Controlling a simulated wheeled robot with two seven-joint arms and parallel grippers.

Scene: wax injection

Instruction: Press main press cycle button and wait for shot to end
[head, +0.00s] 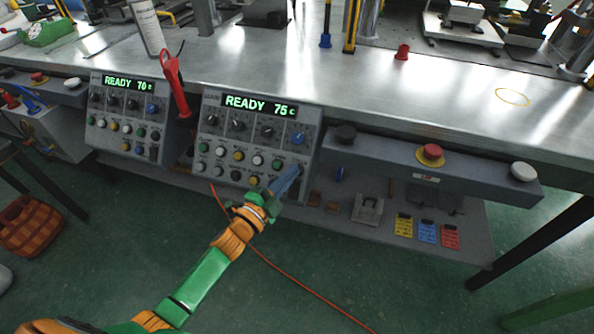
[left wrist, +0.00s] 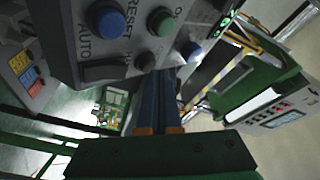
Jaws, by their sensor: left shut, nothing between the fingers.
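The control panel (head: 258,140) with a green "READY 75 c" display (head: 258,104) stands under the bench's front edge. My left gripper (head: 296,170) is shut and empty, its blue fingers at the panel's lower right corner, hiding what lies behind them. In the left wrist view the gripper (left wrist: 158,78) points at the panel's button field, beside a dark round button (left wrist: 145,61); I cannot tell whether it touches. A blue button marked RESET (left wrist: 106,20) and a green button (left wrist: 160,21) show there. Which button is the press cycle one is not readable. My right gripper is not in view.
A second panel (head: 127,115) reading "READY 70" stands at the left. A grey control bar with a red mushroom button (head: 431,152) and a white button (head: 523,171) lies at the right. Yellow, blue and red tags (head: 427,231) lie on the lower shelf. An orange cable crosses the floor.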

